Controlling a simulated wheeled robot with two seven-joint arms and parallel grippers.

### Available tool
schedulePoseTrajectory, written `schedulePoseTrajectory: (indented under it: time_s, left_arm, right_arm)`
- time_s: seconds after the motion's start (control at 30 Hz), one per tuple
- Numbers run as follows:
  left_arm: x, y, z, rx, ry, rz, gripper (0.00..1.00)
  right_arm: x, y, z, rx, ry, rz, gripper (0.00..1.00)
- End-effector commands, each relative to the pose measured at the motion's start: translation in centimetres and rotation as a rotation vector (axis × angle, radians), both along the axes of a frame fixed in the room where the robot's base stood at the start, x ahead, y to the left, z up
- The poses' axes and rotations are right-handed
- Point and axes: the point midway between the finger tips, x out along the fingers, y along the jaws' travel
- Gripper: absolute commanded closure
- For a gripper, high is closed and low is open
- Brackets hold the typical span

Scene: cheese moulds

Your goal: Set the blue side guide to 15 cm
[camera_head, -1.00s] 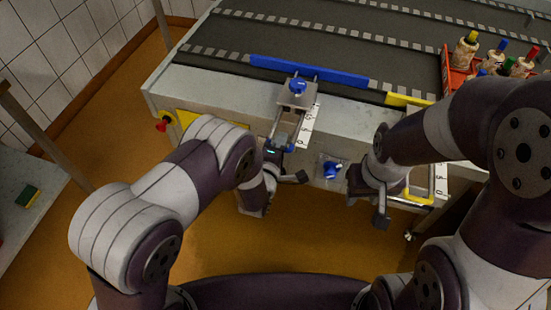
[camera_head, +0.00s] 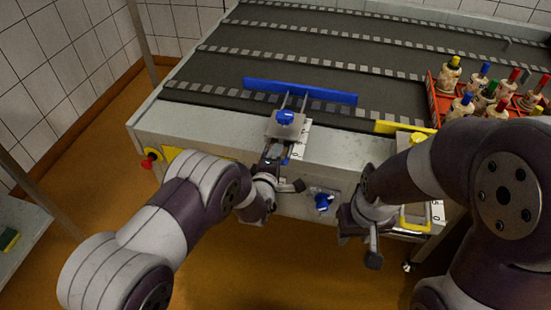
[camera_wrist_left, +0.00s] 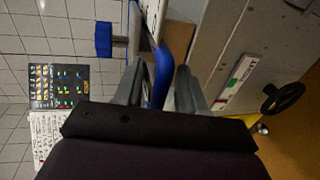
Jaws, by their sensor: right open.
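The blue side guide (camera_head: 300,91) stands over the belt's near edge on rods from a grey block topped by a blue knob (camera_head: 285,117). That knob also shows in the left wrist view (camera_wrist_left: 103,40). A white scale strip (camera_head: 299,141) lies beside the slide; its reading is too small to tell. My left gripper (camera_head: 277,180) is at the slide's near end. In the left wrist view its fingers (camera_wrist_left: 162,85) sit close on both sides of the blue handle (camera_wrist_left: 160,72) and appear shut on it. My right gripper (camera_head: 358,242) is open and empty before the machine's front.
A yellow guide (camera_head: 404,128) stands to the right, with a yellow handle (camera_head: 415,222) near my right gripper. A red crate (camera_head: 440,103) of bottles stands at the right. A red button (camera_head: 148,162) is at the left corner.

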Motion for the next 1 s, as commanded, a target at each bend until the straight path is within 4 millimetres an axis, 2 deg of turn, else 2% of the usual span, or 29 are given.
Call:
schedulePoseTrajectory:
  time_s: [0.17, 0.5, 0.6, 0.73, 0.97, 1.0]
  left_arm:
    - [-1.5, 0.5, 0.4, 0.0, 0.001, 0.0, 0.6]
    - [-9.0, 2.9, 2.2, 0.001, 0.002, -0.002, 0.6]
    - [-10.6, 3.4, 2.6, 0.0, 0.0, -0.001, 0.6]
    - [-11.6, 3.8, 2.7, 0.0, 0.0, -0.001, 0.6]
    - [-11.8, 3.8, 2.7, 0.0, 0.0, -0.001, 0.6]
    - [-11.8, 3.8, 2.7, 0.0, 0.0, 0.0, 0.6]
  right_arm:
    - [0.0, 0.0, 0.3, 0.0, 0.0, 0.0, 0.57]
    - [0.0, 0.0, 1.3, 0.0, 0.0, 0.0, 0.57]
    - [0.0, 0.0, 1.4, 0.0, 0.0, 0.0, 0.57]
    - [0.0, 0.0, 1.5, 0.0, 0.0, 0.0, 0.57]
    - [0.0, 0.0, 1.5, 0.0, 0.0, 0.0, 0.57]
    - [0.0, 0.0, 1.5, 0.0, 0.0, 0.0, 0.64]
